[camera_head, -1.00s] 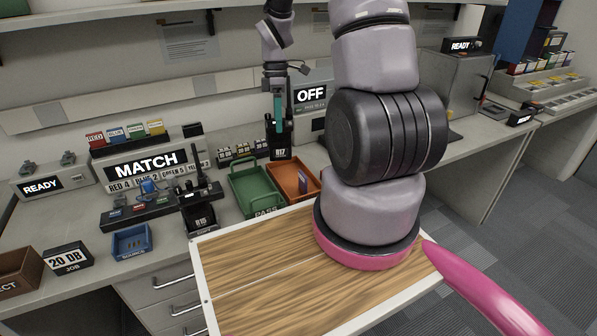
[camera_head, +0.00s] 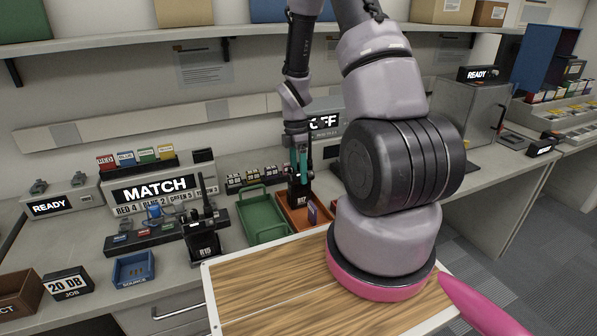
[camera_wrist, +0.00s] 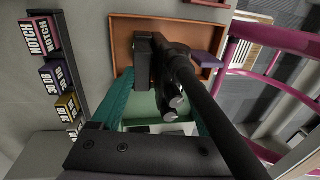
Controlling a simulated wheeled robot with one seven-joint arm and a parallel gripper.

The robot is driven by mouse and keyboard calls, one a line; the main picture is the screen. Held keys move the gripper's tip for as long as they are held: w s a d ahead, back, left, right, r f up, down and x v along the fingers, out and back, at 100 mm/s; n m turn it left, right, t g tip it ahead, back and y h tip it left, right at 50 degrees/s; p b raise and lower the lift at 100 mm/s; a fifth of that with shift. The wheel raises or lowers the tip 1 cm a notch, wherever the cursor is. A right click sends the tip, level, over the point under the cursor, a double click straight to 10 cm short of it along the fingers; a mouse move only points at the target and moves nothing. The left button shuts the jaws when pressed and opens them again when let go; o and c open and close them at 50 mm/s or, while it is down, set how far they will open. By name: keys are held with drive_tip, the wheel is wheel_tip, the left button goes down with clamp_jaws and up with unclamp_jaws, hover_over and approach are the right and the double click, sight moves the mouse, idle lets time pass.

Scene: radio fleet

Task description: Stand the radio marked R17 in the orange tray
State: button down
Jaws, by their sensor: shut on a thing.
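The black radio marked R17 (camera_head: 299,196) is upright at the orange tray (camera_head: 322,228) in the head view. My gripper (camera_head: 300,166) is shut on its upper part from above. In the wrist view, the radio (camera_wrist: 146,58) is between the teal fingers of my gripper (camera_wrist: 157,104), over the orange tray (camera_wrist: 120,32). The radio's lower end is inside the tray's outline. I cannot tell whether it touches the tray floor. A small purple piece (camera_head: 313,213) stands at the tray's front side.
A green tray (camera_head: 264,219) sits directly left of the orange tray. Radio R15 (camera_head: 203,240) stands farther left, near the blue SOURCE bin (camera_head: 133,268). A row of small labelled blocks (camera_head: 248,179) lies behind the trays.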

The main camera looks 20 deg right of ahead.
unclamp_jaws()
drive_tip(key=shift+f, duration=0.1)
drive_tip(key=s+a+r+m+t, duration=0.2)
drive_tip(key=r+m, duration=0.3)
drive_tip(key=r, duration=0.9)
drive_tip(key=s+a+r+m+t, duration=0.15)
drive_tip(key=r+m, duration=0.35)
drive_tip(key=r, duration=1)
drive_tip(key=s+a+r+m+t+y, duration=0.1)
drive_tip(key=s+a+r+m+t, duration=0.2)
drive_tip(key=s+r+m, duration=0.7)
drive_tip(key=s+m+t, duration=0.2)
drive_tip(key=shift+s+r+t+y, duration=0.15)
drive_tip(key=shift+s+t+y, duration=0.15)
drive_tip(key=shift+t+y, duration=0.1)
drive_tip(key=shift+a, duration=0.1)
